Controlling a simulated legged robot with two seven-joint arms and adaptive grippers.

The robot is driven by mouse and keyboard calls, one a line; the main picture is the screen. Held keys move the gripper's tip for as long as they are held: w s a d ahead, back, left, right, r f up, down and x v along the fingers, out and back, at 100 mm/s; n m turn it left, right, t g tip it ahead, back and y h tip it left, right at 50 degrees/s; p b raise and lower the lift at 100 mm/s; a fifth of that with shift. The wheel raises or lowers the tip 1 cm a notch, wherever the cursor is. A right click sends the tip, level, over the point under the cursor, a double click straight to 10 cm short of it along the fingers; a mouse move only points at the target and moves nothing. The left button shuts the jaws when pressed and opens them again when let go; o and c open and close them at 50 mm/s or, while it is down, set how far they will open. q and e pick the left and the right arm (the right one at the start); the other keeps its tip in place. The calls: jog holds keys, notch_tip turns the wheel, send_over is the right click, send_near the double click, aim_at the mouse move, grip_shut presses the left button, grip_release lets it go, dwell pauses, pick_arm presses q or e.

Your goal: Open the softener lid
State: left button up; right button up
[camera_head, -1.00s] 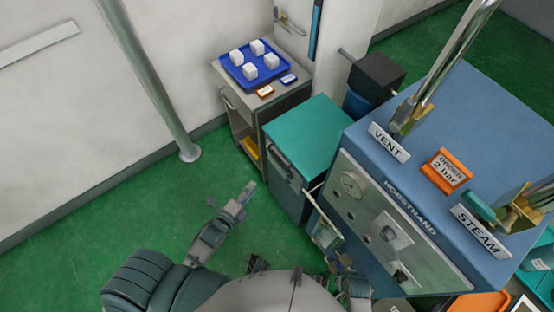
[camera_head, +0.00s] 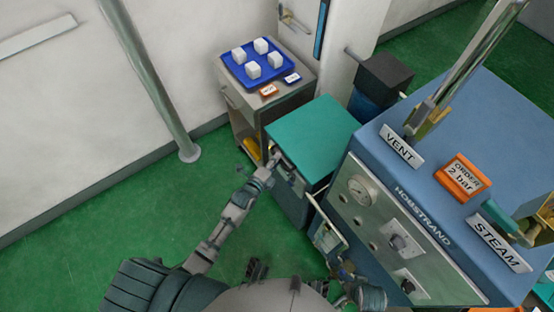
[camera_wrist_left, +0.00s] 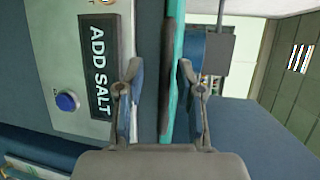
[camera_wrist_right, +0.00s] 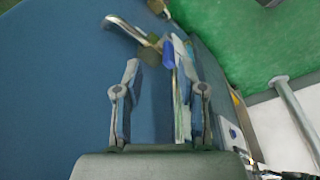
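The softener (camera_head: 290,196) is a dark blue cabinet left of the large blue machine. Its flat teal lid (camera_head: 313,137) is down. My left gripper (camera_head: 274,157) is at the lid's front edge. In the left wrist view, my left gripper (camera_wrist_left: 160,75) has its fingers apart, one each side of the lid's edge (camera_wrist_left: 176,60) and a dark strip along it. I cannot tell whether they touch. An "ADD SALT" label (camera_wrist_left: 100,65) is beside them. My right gripper (camera_wrist_right: 158,70) is open low before the machine, with a blue-tipped metal part (camera_wrist_right: 168,55) between or behind its fingers.
The blue machine (camera_head: 470,125) with gauge, knobs and labels stands right of the softener. A trolley (camera_head: 236,98) with a blue tray (camera_head: 240,72) of white cubes stands behind it. A grey post (camera_head: 150,80) rises at left. The green floor (camera_head: 120,210) at left is clear.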

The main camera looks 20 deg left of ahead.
pick_arm(q)
jog(key=shift+w+d, duration=0.2)
jog(key=shift+d+r, duration=0.1)
jog(key=shift+d, duration=0.55)
jog(key=shift+c, duration=0.3)
grip_shut()
jog(key=shift+a, duration=0.45)
pick_arm(e)
jog(key=shift+d, duration=0.5)
